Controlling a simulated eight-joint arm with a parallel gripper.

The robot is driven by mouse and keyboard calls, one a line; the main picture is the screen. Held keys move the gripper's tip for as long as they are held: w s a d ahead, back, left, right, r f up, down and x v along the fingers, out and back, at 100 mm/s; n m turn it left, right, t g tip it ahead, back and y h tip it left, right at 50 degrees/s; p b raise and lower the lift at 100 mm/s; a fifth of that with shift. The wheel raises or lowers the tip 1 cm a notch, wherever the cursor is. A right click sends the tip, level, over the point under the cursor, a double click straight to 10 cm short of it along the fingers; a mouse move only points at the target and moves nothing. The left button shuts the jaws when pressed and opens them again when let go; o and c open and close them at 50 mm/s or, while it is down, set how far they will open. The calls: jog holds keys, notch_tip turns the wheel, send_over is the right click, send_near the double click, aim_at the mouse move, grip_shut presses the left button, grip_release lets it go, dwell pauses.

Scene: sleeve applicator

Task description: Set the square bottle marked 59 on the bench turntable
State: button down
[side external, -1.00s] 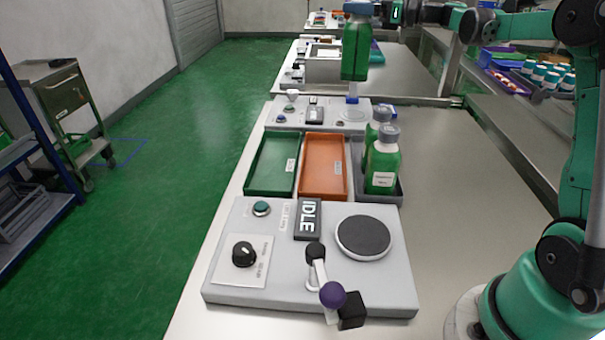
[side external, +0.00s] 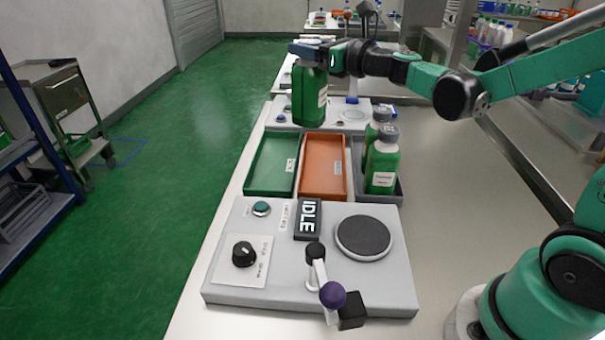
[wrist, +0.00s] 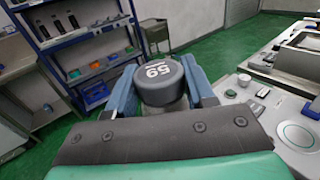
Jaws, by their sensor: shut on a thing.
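A green square bottle (side external: 309,95) hangs upright in my gripper (side external: 308,50), above the far end of the trays. In the wrist view, its grey cap (wrist: 160,82) reads 59 and sits between the two blue fingers of my gripper (wrist: 162,88). My gripper is shut on it at the cap and neck. The turntable (side external: 363,237) is a dark round disc in a light ring on the grey machine panel; it is empty. The held bottle is well behind it and to its left, raised off the bench.
Two green bottles with grey caps (side external: 383,165) stand in a dark grey tray (side external: 392,199). A green tray (side external: 259,192) and an orange tray (side external: 322,194) beside it are empty. An IDLE display (side external: 308,219), a black knob (side external: 244,254) and a purple-knobbed lever (side external: 332,295) stand near the turntable.

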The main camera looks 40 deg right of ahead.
jog(key=s+d+r+n+g+y, duration=0.1)
jog(key=d+r+n+y, duration=0.1)
jog(key=d, duration=0.7)
jog(key=d+r+n+g+y, duration=0.1)
jog(key=d+r+y, duration=0.3)
jog(key=d, duration=0.5)
jog(key=shift+s+d+r+n+g, duration=0.25)
jog(key=shift+s+r+n+g, duration=0.1)
jog(key=shift+n, duration=0.35)
notch_tip(320, 180, down, 20)
jog(key=shift+r, duration=0.15)
jog(key=shift+c, duration=1.5)
grip_release()
jog(key=shift+f, duration=0.2)
